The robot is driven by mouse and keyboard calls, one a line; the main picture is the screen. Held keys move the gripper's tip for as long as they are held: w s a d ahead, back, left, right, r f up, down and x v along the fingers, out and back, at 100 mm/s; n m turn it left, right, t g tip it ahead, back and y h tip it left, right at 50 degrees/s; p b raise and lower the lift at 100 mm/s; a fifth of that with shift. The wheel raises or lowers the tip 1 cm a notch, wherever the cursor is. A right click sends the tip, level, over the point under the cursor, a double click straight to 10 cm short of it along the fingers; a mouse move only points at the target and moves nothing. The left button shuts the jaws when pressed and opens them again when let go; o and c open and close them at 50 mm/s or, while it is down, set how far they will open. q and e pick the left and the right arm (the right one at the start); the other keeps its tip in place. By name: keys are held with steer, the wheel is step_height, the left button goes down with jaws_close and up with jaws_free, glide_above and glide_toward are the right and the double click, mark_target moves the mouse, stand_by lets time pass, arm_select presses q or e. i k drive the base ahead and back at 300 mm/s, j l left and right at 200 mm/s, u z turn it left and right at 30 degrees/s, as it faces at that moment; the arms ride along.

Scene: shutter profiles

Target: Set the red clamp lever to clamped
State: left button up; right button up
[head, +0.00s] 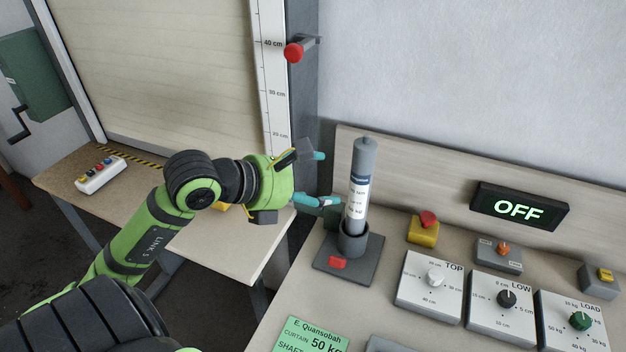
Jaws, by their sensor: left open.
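A red block (339,263), which looks like the clamp lever, sits low on the front of a dark grey clamp base (360,268). A grey cylinder (359,185) with a white printed label stands upright in the collar of that base. My left gripper (321,178) comes from the left with its teal fingertips apart. It is open and empty, left of the cylinder and above the red block. Whether the lower fingertip touches the cylinder I cannot tell. My right gripper is not in view.
A red knob (294,52) on a peg sticks out by the scaled door frame. A red-topped yellow button (426,228), dial boxes marked TOP (430,286), LOW (502,308) and LOAD (574,325), and an OFF display (519,208) lie to the right. A green card (310,337) lies in front.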

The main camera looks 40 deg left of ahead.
mark_target(338, 262)
steer(key=u, duration=0.95)
